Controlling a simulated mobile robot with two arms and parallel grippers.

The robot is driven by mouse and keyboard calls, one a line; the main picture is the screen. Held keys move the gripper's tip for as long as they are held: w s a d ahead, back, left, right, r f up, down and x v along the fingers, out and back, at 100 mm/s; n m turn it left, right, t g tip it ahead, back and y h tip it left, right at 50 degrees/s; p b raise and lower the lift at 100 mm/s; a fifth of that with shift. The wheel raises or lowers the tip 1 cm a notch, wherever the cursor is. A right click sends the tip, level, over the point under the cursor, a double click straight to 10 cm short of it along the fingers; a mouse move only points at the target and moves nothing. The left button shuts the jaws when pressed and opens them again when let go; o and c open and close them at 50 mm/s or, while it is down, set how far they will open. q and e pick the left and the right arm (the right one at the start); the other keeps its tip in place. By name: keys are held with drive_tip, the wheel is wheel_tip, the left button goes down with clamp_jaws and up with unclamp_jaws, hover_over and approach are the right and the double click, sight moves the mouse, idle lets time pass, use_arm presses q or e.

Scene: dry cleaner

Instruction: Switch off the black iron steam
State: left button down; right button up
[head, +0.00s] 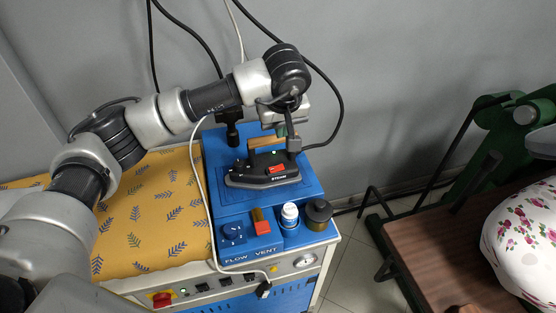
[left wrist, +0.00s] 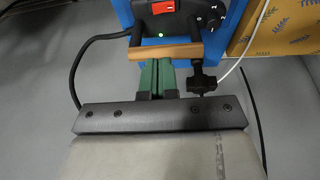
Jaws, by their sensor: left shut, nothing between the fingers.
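The black iron (head: 262,170) rests on the blue top of the ironing station, its wooden handle (head: 267,144) on the side toward the wall. A red rocker switch (head: 277,168) is on its near side. In the left wrist view the iron (left wrist: 186,22) shows the red switch (left wrist: 163,7), a lit green light (left wrist: 160,36) and the wooden handle (left wrist: 165,50). My left gripper (head: 293,147) is shut and empty, just above the iron's right rear part. Its green fingers (left wrist: 155,68) end at the handle; I cannot tell whether they touch. My right gripper is out of view.
The blue station top (head: 313,190) also holds a white bottle (head: 290,215), a dark jar (head: 319,213) and a red-tipped item (head: 261,222). A yellow patterned board (head: 150,215) lies left. Cables hang by the grey wall behind. A brown table (head: 440,260) stands right.

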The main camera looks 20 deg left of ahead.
use_arm(q)
drive_tip(key=p, duration=0.5)
approach(280, 166)
drive_tip(key=x, duration=0.6)
drive_tip(key=shift+f, duration=0.15)
drive_tip(key=shift+w+f, duration=0.1)
drive_tip(key=shift+f, duration=0.15)
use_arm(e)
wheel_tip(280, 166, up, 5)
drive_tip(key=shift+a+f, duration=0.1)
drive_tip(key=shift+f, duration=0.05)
